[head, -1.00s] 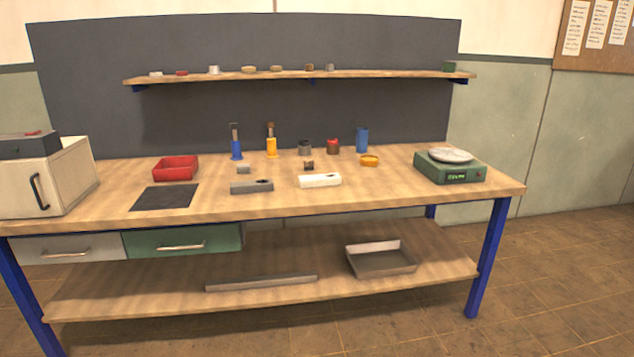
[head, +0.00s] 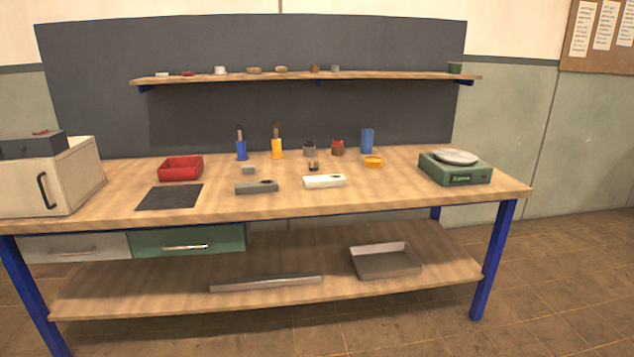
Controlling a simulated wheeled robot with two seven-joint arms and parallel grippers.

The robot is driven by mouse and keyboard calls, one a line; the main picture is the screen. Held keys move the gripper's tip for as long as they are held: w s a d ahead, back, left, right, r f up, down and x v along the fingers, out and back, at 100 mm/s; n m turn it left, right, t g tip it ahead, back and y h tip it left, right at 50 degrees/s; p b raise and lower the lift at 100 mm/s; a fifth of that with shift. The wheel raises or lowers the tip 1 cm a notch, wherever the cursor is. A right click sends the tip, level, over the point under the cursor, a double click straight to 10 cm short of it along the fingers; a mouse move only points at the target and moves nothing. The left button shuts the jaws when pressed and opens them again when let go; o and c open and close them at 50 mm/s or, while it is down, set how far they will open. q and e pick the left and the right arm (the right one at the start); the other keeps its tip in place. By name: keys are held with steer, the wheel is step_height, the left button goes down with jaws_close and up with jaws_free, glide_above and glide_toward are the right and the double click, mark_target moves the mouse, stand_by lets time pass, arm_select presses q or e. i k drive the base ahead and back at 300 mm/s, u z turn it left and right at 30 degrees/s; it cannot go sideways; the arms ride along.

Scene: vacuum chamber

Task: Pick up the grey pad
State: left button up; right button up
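A small light grey block (head: 249,170) lies on the workbench top (head: 400,200), behind a longer grey block with a dark hole (head: 257,187). It may be the grey pad, but it is too small to tell. A flat, dark grey square mat (head: 170,197) lies at the left front of the bench top. Neither of my grippers is in view, and nothing covers these things.
A red tray (head: 181,168) stands behind the mat, with a cream cabinet (head: 60,180) at left. A white block (head: 325,181) lies mid-bench; a green scale (head: 455,170) stands at right. Blue and yellow tools, small pots and a blue cup (head: 367,141) stand behind. The bench front is clear.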

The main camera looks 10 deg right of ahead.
mark_target(247, 169)
steer(key=z, duration=0.55)
steer(key=i, duration=2.7)
steer(key=u, duration=0.05)
steer(key=k, duration=1.1)
steer(key=u, duration=1.25)
